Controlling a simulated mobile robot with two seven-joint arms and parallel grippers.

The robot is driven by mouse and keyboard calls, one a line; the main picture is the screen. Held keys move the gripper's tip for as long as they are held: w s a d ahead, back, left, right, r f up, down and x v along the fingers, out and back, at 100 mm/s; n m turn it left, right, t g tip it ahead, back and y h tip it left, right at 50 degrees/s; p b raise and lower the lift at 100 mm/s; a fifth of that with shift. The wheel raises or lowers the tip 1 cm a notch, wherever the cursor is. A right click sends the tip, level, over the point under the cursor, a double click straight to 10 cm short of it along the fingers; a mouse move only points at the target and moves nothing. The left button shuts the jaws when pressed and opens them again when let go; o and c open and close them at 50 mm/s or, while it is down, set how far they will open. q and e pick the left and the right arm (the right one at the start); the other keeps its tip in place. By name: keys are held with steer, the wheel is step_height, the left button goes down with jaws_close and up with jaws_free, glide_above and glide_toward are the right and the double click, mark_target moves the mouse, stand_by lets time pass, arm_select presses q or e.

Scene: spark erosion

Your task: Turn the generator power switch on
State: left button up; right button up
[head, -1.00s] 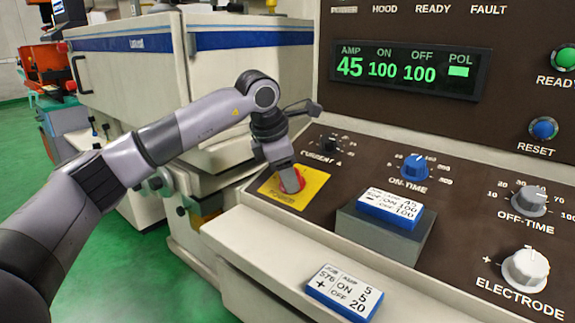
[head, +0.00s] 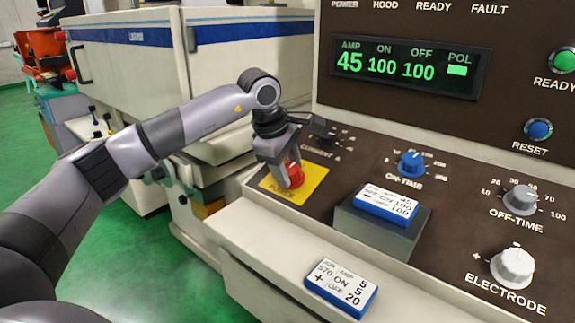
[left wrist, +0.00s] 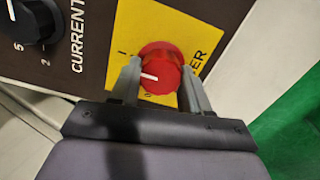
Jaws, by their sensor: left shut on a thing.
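The generator power switch is a red rotary knob (head: 294,174) on a yellow plate (head: 318,178) at the panel's left end. In the left wrist view the knob (left wrist: 160,67) carries a white pointer line directed left, with an "I" mark at the plate's upper left and a mark partly visible below the knob. My left gripper (head: 288,176) reaches down over the knob. In the left wrist view its two fingers (left wrist: 158,78) sit on either side of the red knob, shut on it. My right gripper is out of view.
The lit display (head: 405,68) reads 45, 100, 100. The black current knob (head: 324,136), blue on-time knob (head: 411,164), off-time knob (head: 520,199) and electrode knob (head: 512,267) share the panel. One card (head: 388,203) lies on a grey block (head: 372,232), another (head: 341,288) on the ledge.

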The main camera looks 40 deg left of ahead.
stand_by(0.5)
arm_select(q)
steer(key=o, duration=1.1)
steer(key=shift+c, duration=0.2)
steer(key=v, duration=0.7)
steer(key=shift+b, duration=0.3)
